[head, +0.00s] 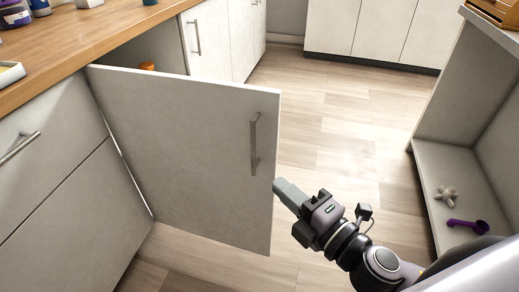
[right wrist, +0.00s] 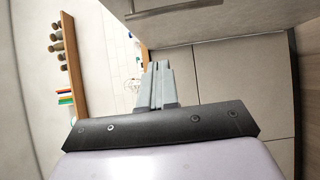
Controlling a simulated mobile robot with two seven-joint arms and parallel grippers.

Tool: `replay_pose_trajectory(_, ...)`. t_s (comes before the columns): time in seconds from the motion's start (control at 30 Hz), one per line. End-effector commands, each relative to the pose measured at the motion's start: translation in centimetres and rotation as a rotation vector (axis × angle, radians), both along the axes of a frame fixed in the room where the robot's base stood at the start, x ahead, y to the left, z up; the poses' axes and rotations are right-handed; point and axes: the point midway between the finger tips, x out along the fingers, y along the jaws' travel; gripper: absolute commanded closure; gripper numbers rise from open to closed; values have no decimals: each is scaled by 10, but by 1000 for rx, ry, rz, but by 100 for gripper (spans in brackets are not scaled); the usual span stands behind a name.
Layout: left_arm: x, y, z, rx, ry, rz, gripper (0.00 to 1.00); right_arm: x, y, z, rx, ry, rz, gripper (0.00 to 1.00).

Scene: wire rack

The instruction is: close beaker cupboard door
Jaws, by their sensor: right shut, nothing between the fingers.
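The pale grey cupboard door (head: 185,150) stands open in the head view, swung out from the counter on its left-hand hinge side. Its metal bar handle (head: 254,144) is upright near the free edge. My right gripper (head: 282,188) is shut and empty, with its fingertips close beside the door's free edge, below the handle. I cannot tell whether they touch the door. In the right wrist view the shut fingers (right wrist: 157,80) point up the picture. The cupboard opening (head: 150,50) is mostly hidden behind the door; a small orange thing (head: 147,66) shows above the door's top edge. My left gripper is not in view.
A wooden counter (head: 110,30) with containers runs along the left, with a drawer (head: 50,130) beneath. A low open shelf (head: 445,180) at the right holds a purple scoop (head: 468,225) and a pale knobbed piece (head: 445,195). The floor (head: 330,130) between is clear.

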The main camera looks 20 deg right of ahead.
Motion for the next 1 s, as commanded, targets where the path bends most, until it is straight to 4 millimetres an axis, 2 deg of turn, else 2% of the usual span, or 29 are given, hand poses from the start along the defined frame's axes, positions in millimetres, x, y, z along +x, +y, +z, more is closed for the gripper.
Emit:
replay_pose_trajectory(0.63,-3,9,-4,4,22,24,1,80,29,2,2,-2,-1,100)
replay_pose_trajectory(0.8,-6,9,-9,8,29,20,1,101,18,0,0,1,-2,100)
replay_pose_trajectory(1.0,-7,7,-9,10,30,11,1,113,12,0,0,2,-1,100)
